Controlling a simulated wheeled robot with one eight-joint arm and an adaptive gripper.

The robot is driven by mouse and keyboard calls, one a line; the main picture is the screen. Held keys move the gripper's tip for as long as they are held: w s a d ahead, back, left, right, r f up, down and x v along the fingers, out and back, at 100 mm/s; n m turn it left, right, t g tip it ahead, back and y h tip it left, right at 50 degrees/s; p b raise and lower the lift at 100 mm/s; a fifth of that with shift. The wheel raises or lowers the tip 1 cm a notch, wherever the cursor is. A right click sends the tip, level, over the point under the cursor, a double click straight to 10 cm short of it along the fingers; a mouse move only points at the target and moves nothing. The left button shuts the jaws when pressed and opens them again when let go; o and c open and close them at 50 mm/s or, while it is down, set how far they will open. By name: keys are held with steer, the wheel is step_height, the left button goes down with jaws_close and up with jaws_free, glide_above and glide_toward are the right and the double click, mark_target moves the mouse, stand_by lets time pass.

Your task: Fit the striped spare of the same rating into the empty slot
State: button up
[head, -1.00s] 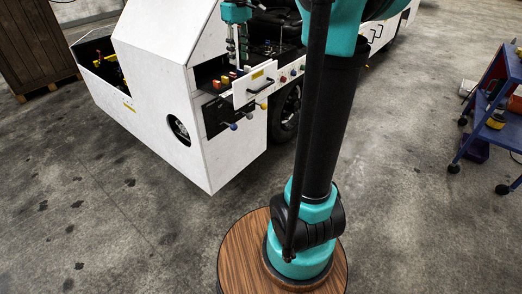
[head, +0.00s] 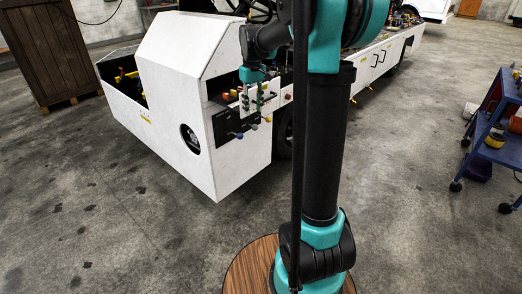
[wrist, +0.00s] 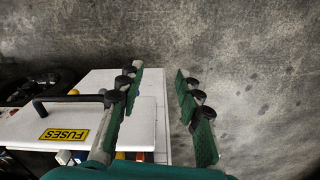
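A white panel (wrist: 80,120) with a black handle (wrist: 68,102) and a yellow "FUSES" label (wrist: 64,135) fills the left of the wrist view. My gripper (wrist: 158,82) is open and empty. One finger overlaps the panel in the picture and the other is seen against the floor, so the panel's right edge lies between them; I cannot tell if they touch it. In the head view my gripper (head: 253,98) is at the front of the white belt loader (head: 205,110), before the panel. No striped spare, other fuse or empty slot can be made out.
Coloured knobs (head: 239,134) stick out below the panel. A blue trolley (head: 492,130) stands at the right, and a wooden crate (head: 50,50) at the back left. The concrete floor (head: 120,235) in front of the loader is clear.

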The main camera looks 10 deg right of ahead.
step_height(320, 180, down, 20)
steer(key=d+m, duration=0.2)
steer(key=m, duration=0.2)
steer(key=shift+d+r, duration=0.2)
steer(key=shift+d, duration=0.1)
steer(key=s+r+t, duration=0.2)
steer(key=s+t, duration=0.2)
steer(key=s, duration=2.3)
steer(key=shift+r+m, duration=0.15)
steer(key=shift+m, duration=0.15)
steer(key=shift+c, duration=0.4)
